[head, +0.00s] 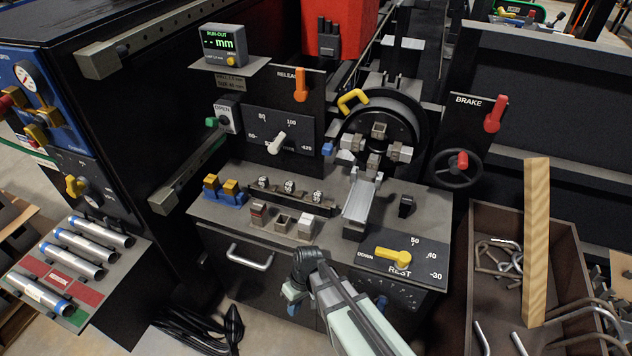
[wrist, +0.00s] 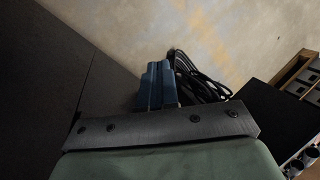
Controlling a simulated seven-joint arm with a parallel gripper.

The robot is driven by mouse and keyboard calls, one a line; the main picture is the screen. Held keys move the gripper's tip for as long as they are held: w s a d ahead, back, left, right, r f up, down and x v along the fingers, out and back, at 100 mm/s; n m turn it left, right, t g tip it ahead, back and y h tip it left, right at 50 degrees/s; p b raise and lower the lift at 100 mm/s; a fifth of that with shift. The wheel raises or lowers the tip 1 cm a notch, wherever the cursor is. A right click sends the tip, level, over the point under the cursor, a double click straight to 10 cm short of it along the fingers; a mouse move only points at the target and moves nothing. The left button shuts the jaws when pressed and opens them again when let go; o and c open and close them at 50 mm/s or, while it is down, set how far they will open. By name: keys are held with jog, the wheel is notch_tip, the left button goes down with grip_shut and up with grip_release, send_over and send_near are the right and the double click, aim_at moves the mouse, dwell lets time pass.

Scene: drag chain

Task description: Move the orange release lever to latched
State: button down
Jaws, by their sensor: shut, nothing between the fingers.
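The orange release lever (head: 300,84) is on a dark panel at the upper middle of the head view, beside a partly covered "RELEASE" label. It looks about upright; I cannot read a latched mark there. My gripper (head: 292,303) is low in front of the machine, far below the lever and not touching it. Its blue fingers point downward, partly hidden by my arm. In the wrist view the fingers (wrist: 157,86) are together with nothing between them, above the floor. The lever is not in the wrist view.
A white pointer knob (head: 277,143) and a yellow hooked handle (head: 352,99) are near the lever. A red brake lever (head: 495,114) stands at the right. A yellow rest lever (head: 394,255) and a drawer handle (head: 249,257) are near my arm. Black cables (wrist: 195,78) lie on the floor.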

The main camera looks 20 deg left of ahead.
jog(key=w+a+r+m+g, duration=0.1)
jog(key=a+r+m, duration=0.2)
jog(key=a+r, duration=0.35)
jog(key=w+a+r+m, duration=0.15)
jog(key=a+r, duration=0.25)
jog(key=r, duration=0.5)
jog(key=w+a+r+m+y, duration=0.2)
jog(key=w+r+m+y, duration=0.1)
jog(key=w+r, duration=0.5)
jog(key=w+d+r+m+t+y, duration=0.1)
jog(key=w+d+r+y, duration=0.2)
jog(key=w+r, duration=0.45)
jog(key=w+d+r+m+y, duration=0.1)
jog(key=w+d+r+y, duration=0.15)
jog(key=w+r, duration=0.5)
jog(key=w+d+r+m+t+y, duration=0.1)
jog(key=w+d+r+t+y, duration=0.1)
jog(key=w+d+r, duration=0.65)
jog(key=w+d+r+m+t+y, duration=0.1)
jog(key=w+d+r+t+y, duration=0.25)
jog(key=r, duration=0.75)
jog(key=g, duration=0.2)
send_near(304, 78)
jog(key=shift+t+h, duration=0.25)
jog(key=shift+h, duration=0.15)
jog(key=x, duration=0.5)
jog(key=shift+a, duration=0.25)
jog(key=shift+s+a, duration=0.1)
jog(key=shift+a, duration=0.45)
jog(key=shift+r, duration=0.1)
